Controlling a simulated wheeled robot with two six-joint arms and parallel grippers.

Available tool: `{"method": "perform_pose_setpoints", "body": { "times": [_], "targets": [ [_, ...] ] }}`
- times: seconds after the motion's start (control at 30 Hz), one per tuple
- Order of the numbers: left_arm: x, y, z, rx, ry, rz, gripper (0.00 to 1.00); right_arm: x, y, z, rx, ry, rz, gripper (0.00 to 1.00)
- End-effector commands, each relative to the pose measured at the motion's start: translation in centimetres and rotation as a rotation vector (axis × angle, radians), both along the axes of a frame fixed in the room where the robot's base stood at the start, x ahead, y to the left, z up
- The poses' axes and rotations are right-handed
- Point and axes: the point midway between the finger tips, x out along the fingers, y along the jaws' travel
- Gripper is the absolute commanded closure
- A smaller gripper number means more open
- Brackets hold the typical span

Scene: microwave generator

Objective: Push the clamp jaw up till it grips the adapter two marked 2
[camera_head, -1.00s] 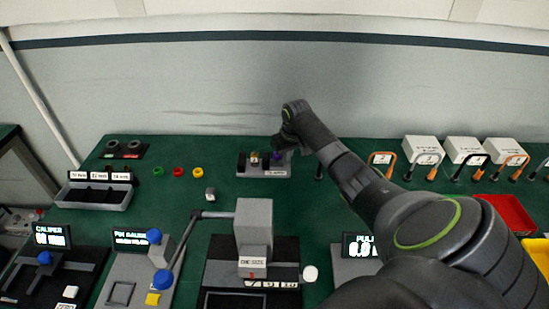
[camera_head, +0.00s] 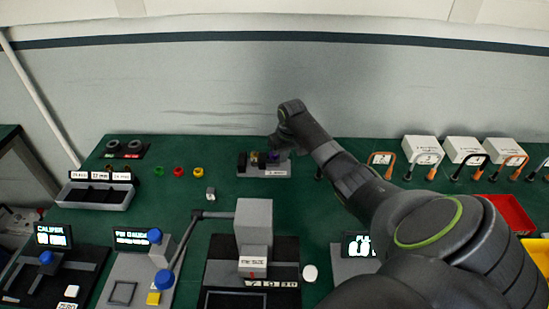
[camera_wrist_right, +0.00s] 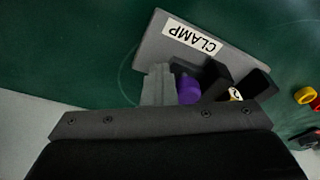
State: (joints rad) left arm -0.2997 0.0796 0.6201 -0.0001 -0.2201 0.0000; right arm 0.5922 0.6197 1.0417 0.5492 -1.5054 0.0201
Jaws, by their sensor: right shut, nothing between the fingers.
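The clamp (camera_head: 264,172) is a grey plate at the back middle of the green bench; its CLAMP label shows upside down in the right wrist view (camera_wrist_right: 192,37). The yellowish adapter marked 2 (camera_wrist_right: 235,94) sits between two black blocks, partly hidden by my gripper body. The nearer-to-finger black block (camera_wrist_right: 215,78) with a purple part (camera_wrist_right: 188,90) appears to be the jaw. My right gripper (camera_wrist_right: 158,84) is shut and empty, its grey fingers beside the purple part. Whether jaw and adapter touch is hidden. My left gripper is out of view.
Red, green and yellow rings (camera_head: 179,172) and a small grey block (camera_head: 210,194) lie left of the clamp. A grey press (camera_head: 254,228) stands in front. Several hooked handles (camera_head: 425,160) and white boxes (camera_head: 421,148) are at the right.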

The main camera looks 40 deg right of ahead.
Motion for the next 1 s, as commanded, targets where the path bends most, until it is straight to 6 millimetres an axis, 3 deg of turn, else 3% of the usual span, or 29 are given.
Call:
{"method": "perform_pose_setpoints", "body": {
  "times": [1.0],
  "targets": [
    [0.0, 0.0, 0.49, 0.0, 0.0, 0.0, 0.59, 0.9, 1.06, 0.09, 0.002, -0.004, 0.002, 1.0]
  ]
}}
